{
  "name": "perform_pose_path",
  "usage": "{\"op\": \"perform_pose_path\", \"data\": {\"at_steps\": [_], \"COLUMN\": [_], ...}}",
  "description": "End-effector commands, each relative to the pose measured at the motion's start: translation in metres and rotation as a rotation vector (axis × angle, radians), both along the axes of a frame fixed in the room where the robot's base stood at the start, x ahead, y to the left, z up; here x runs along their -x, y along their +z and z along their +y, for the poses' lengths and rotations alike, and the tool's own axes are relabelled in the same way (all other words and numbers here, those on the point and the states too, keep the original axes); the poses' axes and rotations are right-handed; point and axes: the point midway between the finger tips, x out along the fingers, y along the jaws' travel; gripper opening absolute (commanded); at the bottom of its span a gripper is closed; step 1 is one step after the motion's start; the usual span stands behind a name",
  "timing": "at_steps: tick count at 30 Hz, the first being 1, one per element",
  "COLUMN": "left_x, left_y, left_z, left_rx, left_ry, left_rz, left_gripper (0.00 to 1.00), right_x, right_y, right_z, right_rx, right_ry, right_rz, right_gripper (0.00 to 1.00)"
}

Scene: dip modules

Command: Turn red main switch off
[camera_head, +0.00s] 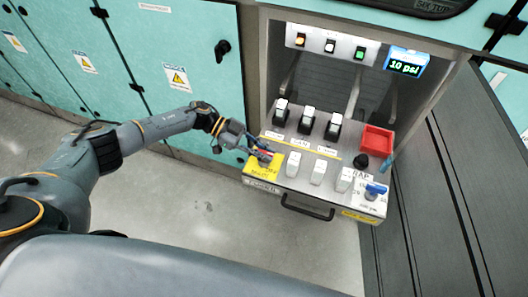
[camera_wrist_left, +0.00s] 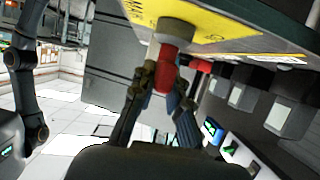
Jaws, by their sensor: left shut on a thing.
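The red main switch (camera_wrist_left: 168,66) stands out from a yellow plate (camera_wrist_left: 215,22) in the left wrist view. My left gripper (camera_wrist_left: 160,95) is shut on the switch, with a finger on each side of it. In the head view my left gripper (camera_head: 263,157) is at the left end of the control panel, over the yellow plate (camera_head: 262,171). The gripper hides most of the switch there, and I cannot tell its exact turn position. My right gripper is in neither view.
The panel (camera_head: 330,158) carries black-and-white switches (camera_head: 307,120), white blocks (camera_head: 318,172), a red tray (camera_head: 377,140), a black knob (camera_head: 361,160) and a blue valve handle (camera_head: 376,189). A display (camera_head: 405,64) reads 10 psi. Teal cabinets (camera_head: 175,50) stand left; the floor in front is clear.

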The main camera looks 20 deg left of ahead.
Motion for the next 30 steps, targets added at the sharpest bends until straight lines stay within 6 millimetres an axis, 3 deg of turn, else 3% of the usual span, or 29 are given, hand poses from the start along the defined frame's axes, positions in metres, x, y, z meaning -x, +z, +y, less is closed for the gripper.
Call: {"op": "perform_pose_path", "data": {"at_steps": [5,6,9,20,30], "left_x": [0.001,0.001,0.001,0.0,-0.004], "left_y": [-0.001,-0.001,-0.001,0.002,0.026], "left_z": [-0.001,-0.001,-0.001,0.005,0.064], "left_rx": [-0.001,0.0,0.0,-0.001,-0.002], "left_ry": [-0.002,-0.002,-0.002,0.001,0.003], "left_rz": [0.0,0.0,0.001,0.0,0.0], "left_gripper": [0.0,0.23,0.38,0.38,0.38], "right_x": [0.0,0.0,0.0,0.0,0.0], "right_y": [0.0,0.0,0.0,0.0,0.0], "right_z": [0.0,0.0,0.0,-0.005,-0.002], "right_rx": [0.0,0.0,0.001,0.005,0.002], "right_ry": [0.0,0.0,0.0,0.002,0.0], "right_rz": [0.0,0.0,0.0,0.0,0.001], "right_gripper": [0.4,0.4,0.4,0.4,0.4]}}
